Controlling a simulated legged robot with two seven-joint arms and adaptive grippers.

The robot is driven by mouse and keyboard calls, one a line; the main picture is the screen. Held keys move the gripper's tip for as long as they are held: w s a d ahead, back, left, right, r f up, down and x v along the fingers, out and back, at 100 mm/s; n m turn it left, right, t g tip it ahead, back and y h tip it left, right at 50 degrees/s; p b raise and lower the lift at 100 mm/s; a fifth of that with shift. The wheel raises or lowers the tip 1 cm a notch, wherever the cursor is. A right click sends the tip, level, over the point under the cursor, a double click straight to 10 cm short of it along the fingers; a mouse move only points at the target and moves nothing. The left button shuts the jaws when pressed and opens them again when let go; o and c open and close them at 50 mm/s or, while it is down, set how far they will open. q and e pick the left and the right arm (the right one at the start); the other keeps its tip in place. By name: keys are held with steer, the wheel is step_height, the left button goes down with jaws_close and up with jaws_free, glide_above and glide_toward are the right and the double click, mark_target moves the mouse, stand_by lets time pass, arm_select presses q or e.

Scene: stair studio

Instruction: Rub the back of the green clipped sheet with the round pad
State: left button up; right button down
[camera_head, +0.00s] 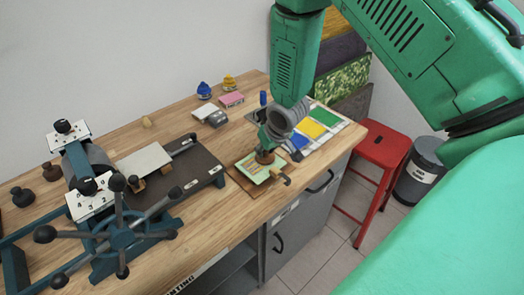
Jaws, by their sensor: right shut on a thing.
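The green sheet (251,163) lies flat on a small brown board (239,179) near the front edge of the workbench. A hook-like clip or handle (284,178) shows at the board's right corner. My right gripper (266,147) comes down from above, shut on the round pad (265,158), a small brown disc. The pad is over the upper right part of the sheet and looks to be on it or just above it; contact is too small to tell. The gripper and pad hide part of the sheet. My left gripper is out of view.
A blue-grey press with a spoked wheel (122,238) fills the bench's left. A red stool (383,150) and bin (420,170) stand right.

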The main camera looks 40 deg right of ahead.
steer(key=shift+s+a, duration=0.2)
steer(key=shift+a, duration=1.75)
steer(key=shift+a, duration=0.1)
steer(key=shift+s+a, duration=0.1)
steer(key=shift+a, duration=0.8)
step_height(320, 180, up, 5)
steer(key=p, duration=0.4)
steer(key=shift+d+p, duration=0.1)
steer(key=shift+p, duration=0.25)
step_height(320, 180, up, 2)
steer(key=shift+p, duration=0.6)
